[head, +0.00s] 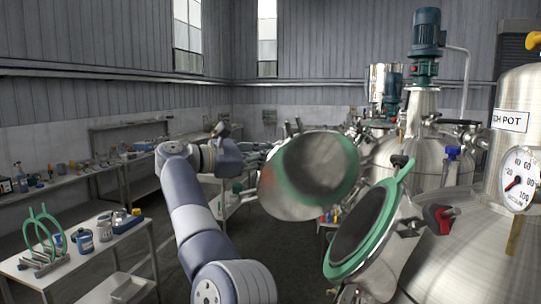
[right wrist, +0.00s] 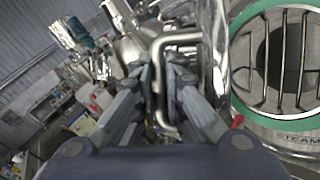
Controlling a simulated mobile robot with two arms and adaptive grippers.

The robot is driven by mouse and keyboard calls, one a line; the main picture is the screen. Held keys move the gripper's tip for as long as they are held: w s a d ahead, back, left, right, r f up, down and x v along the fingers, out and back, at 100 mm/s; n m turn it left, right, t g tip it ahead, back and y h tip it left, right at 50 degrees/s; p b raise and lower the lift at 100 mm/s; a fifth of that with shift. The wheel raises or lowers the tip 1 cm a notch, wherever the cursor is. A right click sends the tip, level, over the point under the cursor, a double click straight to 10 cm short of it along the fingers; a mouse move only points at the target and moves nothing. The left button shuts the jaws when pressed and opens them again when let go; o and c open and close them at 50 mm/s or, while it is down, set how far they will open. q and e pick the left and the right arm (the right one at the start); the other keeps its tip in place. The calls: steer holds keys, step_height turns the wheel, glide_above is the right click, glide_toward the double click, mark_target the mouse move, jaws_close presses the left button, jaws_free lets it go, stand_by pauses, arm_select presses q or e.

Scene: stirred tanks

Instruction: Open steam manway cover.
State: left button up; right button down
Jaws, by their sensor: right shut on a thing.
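The steam manway cover (head: 267,190) is a round steel lid with a green gasket, swung away from its opening, its inner face turned towards the head camera. Its shiny edge (right wrist: 216,60) shows in the right wrist view. The manway opening (head: 358,230) has a green ring around dark bars; the right wrist view shows the barred opening (right wrist: 292,65) and part of a steam label. My right gripper (right wrist: 160,80) is shut on the cover's bent steel handle (right wrist: 180,38), beside the cover's back. In the head view its fingers are partly hidden behind the cover. My left gripper is not in view.
Steel tanks (head: 440,155) with a blue motor (head: 427,32) stand at the right. A pressure gauge (head: 519,181) is at the far right. A white table (head: 32,270) with lab items stands at the left. Open floor lies between tables and tanks.

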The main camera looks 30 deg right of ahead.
steer(key=c, duration=1.9)
jaws_free()
steer(key=shift+c, duration=0.2)
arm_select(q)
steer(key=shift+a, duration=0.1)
arm_select(e)
steer(key=shift+d, duration=0.1)
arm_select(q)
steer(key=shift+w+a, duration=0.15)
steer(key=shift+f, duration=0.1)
arm_select(e)
steer(key=shift+f, duration=0.15)
